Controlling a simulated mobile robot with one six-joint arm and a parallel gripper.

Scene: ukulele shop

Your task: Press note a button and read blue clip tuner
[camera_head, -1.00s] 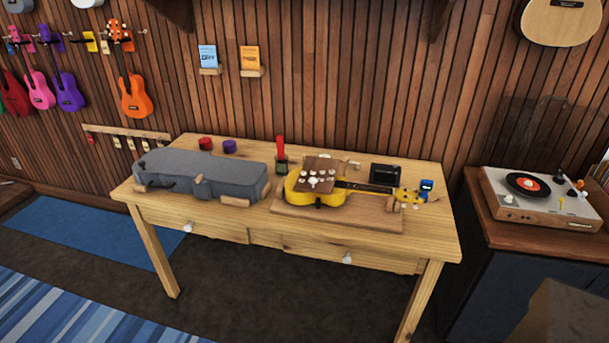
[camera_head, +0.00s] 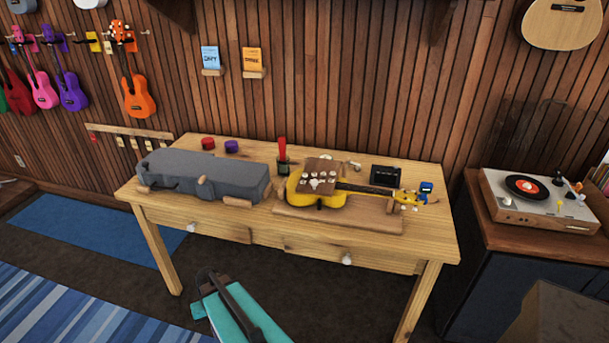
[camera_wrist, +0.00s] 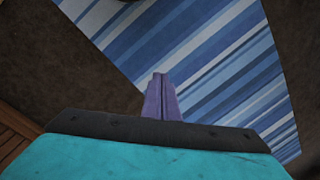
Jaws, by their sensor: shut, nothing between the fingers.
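A yellow ukulele (camera_head: 334,201) lies on a wooden board on the table, its neck toward the right. A brown panel (camera_head: 322,165) on its body carries several pale buttons; their labels are too small to read, so I cannot tell which is note A. The blue clip tuner (camera_head: 426,187) sits at the headstock on the right; its display is too small to read. My gripper (camera_wrist: 160,78) is shut and empty in the wrist view, over the floor and striped rug. My teal arm shows low in the head view, in front of the table and apart from the ukulele.
A grey instrument case (camera_head: 205,175) lies on the left of the wooden table (camera_head: 245,219). A cup with a red item (camera_head: 282,155) and a black box (camera_head: 385,176) stand behind the ukulele. A record player (camera_head: 535,200) stands on a cabinet at right.

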